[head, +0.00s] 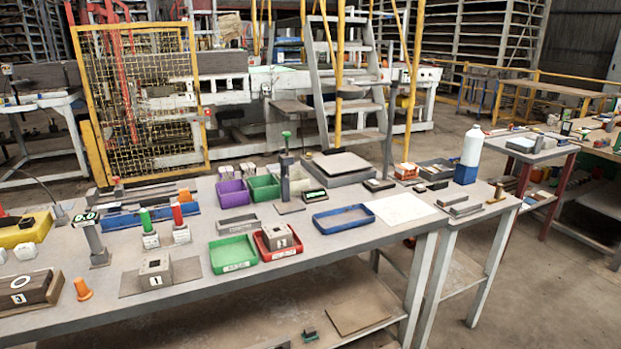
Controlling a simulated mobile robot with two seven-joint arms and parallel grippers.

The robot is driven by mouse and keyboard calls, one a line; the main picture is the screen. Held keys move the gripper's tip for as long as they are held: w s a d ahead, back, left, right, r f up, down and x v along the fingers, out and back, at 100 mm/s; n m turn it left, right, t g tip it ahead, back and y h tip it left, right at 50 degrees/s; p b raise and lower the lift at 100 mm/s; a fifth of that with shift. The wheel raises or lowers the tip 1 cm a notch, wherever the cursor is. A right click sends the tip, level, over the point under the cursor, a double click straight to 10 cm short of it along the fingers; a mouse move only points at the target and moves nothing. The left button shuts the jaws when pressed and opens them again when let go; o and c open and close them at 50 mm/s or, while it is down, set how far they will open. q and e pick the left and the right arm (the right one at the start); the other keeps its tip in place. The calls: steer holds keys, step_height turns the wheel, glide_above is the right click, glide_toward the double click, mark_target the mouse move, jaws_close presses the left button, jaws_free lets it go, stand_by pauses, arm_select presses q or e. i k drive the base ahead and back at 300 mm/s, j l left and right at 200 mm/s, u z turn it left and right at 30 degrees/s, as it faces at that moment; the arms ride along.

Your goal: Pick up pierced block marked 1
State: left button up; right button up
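A grey block with a dark hole in its top and a label reading 1 (155,271) stands upright on a flat grey plate (188,268) near the front edge of the long table, left of centre. It looks free, with nothing touching it from above. A similar grey block (277,236) sits in a red tray (262,254) to its right; I cannot read a number on it. Neither of my grippers shows in the head view.
A green tray (234,267) stands between the two blocks. An orange cone (82,289) and a wooden piece marked 3 (30,291) are to the left. Red and green posts (146,226) stand behind. The bare table (330,247) right of the red tray is free.

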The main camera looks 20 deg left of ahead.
mark_target(157, 272)
steer(key=u, duration=1.5)
steer(key=i+j+z, duration=0.25)
steer(key=i+j, duration=0.75)
steer(key=j, duration=0.15)
